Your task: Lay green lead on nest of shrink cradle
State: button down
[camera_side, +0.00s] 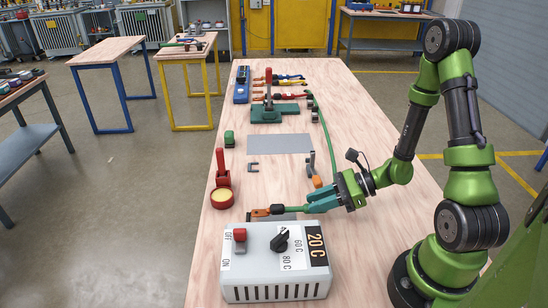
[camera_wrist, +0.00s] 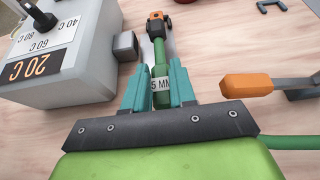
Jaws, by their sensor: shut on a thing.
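The green lead (camera_wrist: 159,55) runs between the teal fingers of my gripper (camera_wrist: 157,88), which are shut on it beside a white label reading "5 M…". Its far end has a black and orange tip (camera_wrist: 157,18). In the side view my gripper (camera_side: 307,207) holds the lead low, behind the grey heater box, with the orange tip (camera_side: 261,212) pointing left. A grey block (camera_wrist: 126,46) beside the box, and a grey strip under the lead, look like the shrink cradle; the box mostly hides them in the side view. I cannot tell whether the lead touches the nest.
The grey heater box (camera_side: 275,262) with a knob and red switch stands close in front. An orange-handled tool (camera_wrist: 247,86) lies right of my gripper. A red pot (camera_side: 221,194), a grey mat (camera_side: 279,143) and a green press (camera_side: 267,114) stand farther back.

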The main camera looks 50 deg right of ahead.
jog(key=shift+f, duration=1.1)
jog(key=c, duration=0.8)
grip_release()
jog(key=shift+c, duration=0.2)
jog(key=v, duration=1.7)
